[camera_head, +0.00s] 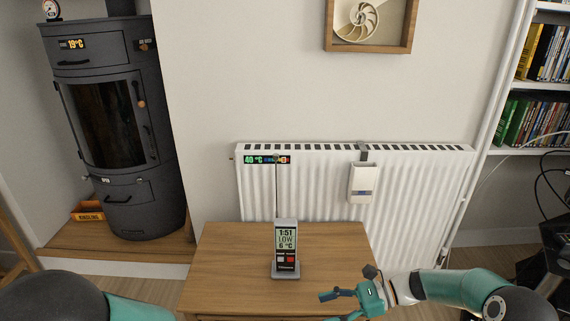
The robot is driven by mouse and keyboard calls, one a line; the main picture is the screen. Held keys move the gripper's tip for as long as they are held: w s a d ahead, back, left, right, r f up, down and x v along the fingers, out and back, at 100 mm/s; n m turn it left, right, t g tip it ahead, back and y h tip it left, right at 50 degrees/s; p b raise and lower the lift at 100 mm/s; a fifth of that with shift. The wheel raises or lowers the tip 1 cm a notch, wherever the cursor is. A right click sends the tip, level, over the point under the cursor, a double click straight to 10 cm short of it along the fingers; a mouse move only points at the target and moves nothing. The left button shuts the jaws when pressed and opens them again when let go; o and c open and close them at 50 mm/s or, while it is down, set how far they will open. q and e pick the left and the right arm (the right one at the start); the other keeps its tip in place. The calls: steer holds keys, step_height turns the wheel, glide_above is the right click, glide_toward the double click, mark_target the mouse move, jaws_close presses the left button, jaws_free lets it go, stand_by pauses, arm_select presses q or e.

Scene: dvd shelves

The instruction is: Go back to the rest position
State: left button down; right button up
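My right gripper (332,308) comes in from the lower right, over the front right edge of the wooden table. Its two teal fingers stand apart with nothing seen between them. The lower finger reaches the bottom edge of the view. Of my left arm only rounded dark and teal links (60,299) show at the bottom left; the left gripper is out of view. A grey display device (286,249) stands upright on the wooden table (228,254), to the left of my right gripper and apart from it.
A white radiator (415,200) with a hanging white box (363,183) is behind the table. A dark stove (120,130) stands at left on a wooden ledge, beside an orange box (88,212). DVD shelves (550,151) are at right. The table's left part is clear.

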arm_select(q)
steer(key=s+a+f+g, duration=0.4)
steer(key=a+f, duration=0.5)
steer(key=f, duration=0.4)
arm_select(e)
steer(key=s+d+f+n+h, duration=0.1)
steer(key=s+f+n+h, duration=0.5)
steer(key=s+f, duration=0.6)
steer(key=s+f+n+h, duration=0.4)
steer(key=s+f+n, duration=0.35)
steer(key=s, duration=0.75)
arm_select(q)
steer(key=s+d+f+m+g+h, duration=0.3)
steer(key=s+d+f+m+h, duration=0.1)
steer(key=s+m, duration=0.5)
step_height(320, 180, up, 29)
steer(key=w+p, duration=0.1)
steer(key=p, duration=2.8)
steer(key=shift+a+m, duration=0.2)
steer(key=shift+m, duration=0.1)
arm_select(e)
steer(key=w+r+n, duration=0.1)
steer(key=r, duration=1.3)
steer(key=w+r+n+t, duration=0.1)
steer(key=w+r, duration=0.1)
steer(key=r, duration=1.3)
steer(key=shift+w+d+t+h, duration=0.2)
steer(key=shift+w+t+h, duration=0.1)
arm_select(q)
steer(key=shift+w, duration=0.1)
